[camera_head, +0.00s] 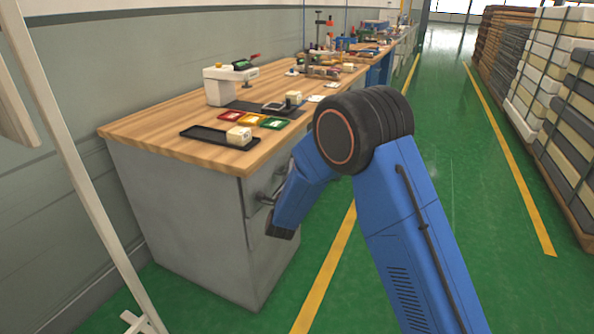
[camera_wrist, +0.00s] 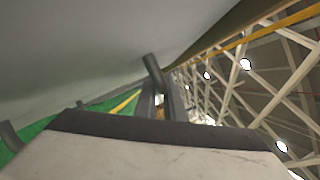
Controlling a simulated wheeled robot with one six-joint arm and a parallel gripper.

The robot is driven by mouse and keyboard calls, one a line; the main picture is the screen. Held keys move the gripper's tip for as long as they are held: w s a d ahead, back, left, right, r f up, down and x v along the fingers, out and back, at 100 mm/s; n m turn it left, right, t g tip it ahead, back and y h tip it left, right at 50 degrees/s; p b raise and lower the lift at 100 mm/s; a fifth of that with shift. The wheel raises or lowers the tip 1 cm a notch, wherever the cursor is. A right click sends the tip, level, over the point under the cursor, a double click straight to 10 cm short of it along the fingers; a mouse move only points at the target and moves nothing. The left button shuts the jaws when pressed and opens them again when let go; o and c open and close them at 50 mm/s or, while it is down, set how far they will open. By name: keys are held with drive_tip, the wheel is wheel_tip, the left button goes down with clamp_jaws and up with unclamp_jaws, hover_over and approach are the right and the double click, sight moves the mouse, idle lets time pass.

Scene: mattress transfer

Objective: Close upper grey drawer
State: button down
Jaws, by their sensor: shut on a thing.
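The grey cabinet (camera_head: 190,215) under the wooden bench top has its drawer side facing right in the head view. The upper grey drawer shows a bar handle (camera_head: 265,199) just below the bench top, partly hidden by my blue arm. I cannot tell how far the drawer stands out. My gripper (camera_head: 273,222) is low at the drawer front, beside the handle, with its fingertips mostly hidden. In the wrist view my gripper (camera_wrist: 161,90) has its two fingers shut around a dark grey handle bar (camera_wrist: 152,66). A large grey front (camera_wrist: 80,50) fills the upper left there.
The wooden top (camera_head: 150,125) carries a black tray (camera_head: 205,137), coloured trays and small tools. A white frame leg (camera_head: 75,160) stands at the left. Stacked mattresses (camera_head: 560,100) line the right. The green floor between is open.

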drive_tip(key=shift+w+a, duration=0.15)
drive_tip(key=shift+a, duration=0.3)
drive_tip(key=c, duration=2.1)
unclamp_jaws()
drive_tip(key=shift+a, duration=0.15)
drive_tip(key=v, duration=1.7)
drive_tip(key=shift+f, duration=0.1)
